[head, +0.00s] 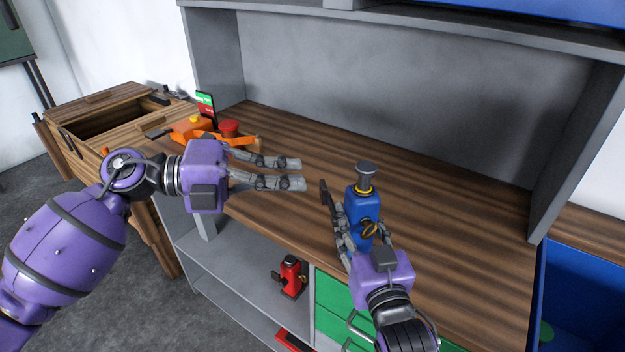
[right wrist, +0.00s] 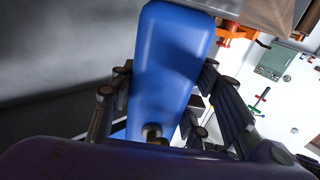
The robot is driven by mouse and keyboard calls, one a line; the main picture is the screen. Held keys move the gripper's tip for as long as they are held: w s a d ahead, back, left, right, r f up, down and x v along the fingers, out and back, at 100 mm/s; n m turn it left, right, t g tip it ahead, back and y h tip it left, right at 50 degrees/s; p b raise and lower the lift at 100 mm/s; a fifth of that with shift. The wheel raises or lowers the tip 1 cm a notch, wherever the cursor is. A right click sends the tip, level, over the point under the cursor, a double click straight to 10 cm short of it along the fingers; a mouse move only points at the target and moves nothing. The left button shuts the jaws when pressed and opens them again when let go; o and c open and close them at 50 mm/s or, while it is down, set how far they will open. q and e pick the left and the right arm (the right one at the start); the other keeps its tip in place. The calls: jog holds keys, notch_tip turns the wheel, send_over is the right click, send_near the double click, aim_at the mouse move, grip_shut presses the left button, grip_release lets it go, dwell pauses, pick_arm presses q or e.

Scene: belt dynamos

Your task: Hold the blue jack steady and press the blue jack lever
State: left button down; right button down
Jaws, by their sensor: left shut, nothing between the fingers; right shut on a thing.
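The blue jack (head: 362,208) stands upright on the wooden workbench, with a grey round top and a brass-coloured part low on its body. Its dark lever (head: 326,203) sticks up on its left side. My right gripper (head: 362,238) is shut on the jack's body, fingers on both sides. In the right wrist view the blue body (right wrist: 172,70) fills the space between the fingers (right wrist: 165,105). My left gripper (head: 303,174) is shut and empty, left of the jack, its fingertips pointing toward the lever and apart from it. The jack's base is mostly hidden.
An orange tool (head: 190,130) and a red round thing (head: 229,127) lie at the bench's left end. A red jack (head: 290,277) stands on the shelf below. Green drawers (head: 331,292) are under the bench. The bench behind the blue jack is clear.

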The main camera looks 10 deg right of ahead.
aim_at(320, 189)
pick_arm(q)
jog(key=a+r, duration=0.2)
jog(key=a, duration=0.6)
jog(key=shift+r, duration=0.15)
jog(key=shift+a, duration=0.1)
jog(key=a+f+h, duration=0.1)
jog(key=a+f, duration=0.2)
jog(key=f, duration=0.2)
jog(key=shift+a+f+h, duration=0.25)
jog(key=shift+h, duration=0.05)
jog(key=d, duration=1.4)
